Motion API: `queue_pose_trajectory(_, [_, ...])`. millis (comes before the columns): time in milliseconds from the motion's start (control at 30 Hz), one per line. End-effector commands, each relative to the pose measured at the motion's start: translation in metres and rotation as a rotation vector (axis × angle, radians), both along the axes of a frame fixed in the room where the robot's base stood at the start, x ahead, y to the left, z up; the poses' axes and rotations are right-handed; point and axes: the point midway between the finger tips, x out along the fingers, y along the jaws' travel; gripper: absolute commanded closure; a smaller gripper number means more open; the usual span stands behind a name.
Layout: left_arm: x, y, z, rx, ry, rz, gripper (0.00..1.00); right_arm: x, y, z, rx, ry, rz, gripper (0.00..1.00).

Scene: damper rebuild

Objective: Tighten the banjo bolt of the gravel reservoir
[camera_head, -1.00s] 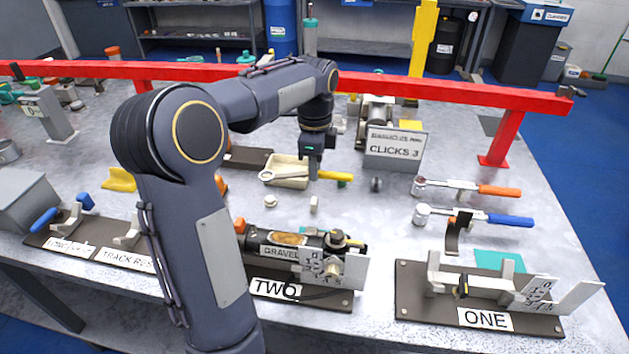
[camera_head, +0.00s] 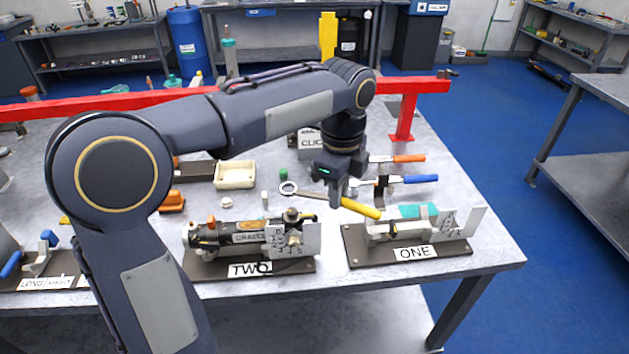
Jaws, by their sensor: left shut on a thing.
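The gravel reservoir (camera_head: 210,238) is a dark cylinder labelled GRAVEL, lying in the stand marked TWO (camera_head: 250,269). My left gripper (camera_head: 336,196) is shut on a wrench with a yellow handle (camera_head: 361,208). The wrench's ring end (camera_head: 288,188) points left, behind and above the fitting in the picture and apart from it. The handle slopes down to the right. My right gripper is not in view.
The stand marked ONE (camera_head: 415,253) is to the right, with a teal piece (camera_head: 418,210) behind it. Orange-handled (camera_head: 408,158) and blue-handled (camera_head: 418,179) tools lie behind. A cream tray (camera_head: 235,186) is empty. A red rail (camera_head: 425,86) crosses the back.

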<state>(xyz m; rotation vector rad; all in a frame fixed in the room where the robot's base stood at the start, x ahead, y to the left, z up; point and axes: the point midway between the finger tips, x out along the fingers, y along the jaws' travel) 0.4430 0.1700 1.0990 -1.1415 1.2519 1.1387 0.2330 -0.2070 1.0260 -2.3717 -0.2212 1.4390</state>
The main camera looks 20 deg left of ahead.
Motion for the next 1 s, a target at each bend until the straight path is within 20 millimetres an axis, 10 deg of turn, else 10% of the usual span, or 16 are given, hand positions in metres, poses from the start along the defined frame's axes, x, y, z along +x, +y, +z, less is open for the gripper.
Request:
queue_pose_trajectory(633, [-0.001,-0.004,0.004,0.002,0.000,-0.014,1.00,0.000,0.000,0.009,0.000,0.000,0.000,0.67])
queue_pose_trajectory(1000, [-0.001,-0.004,-0.032,0.002,0.000,-0.013,1.00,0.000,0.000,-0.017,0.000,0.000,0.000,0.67])
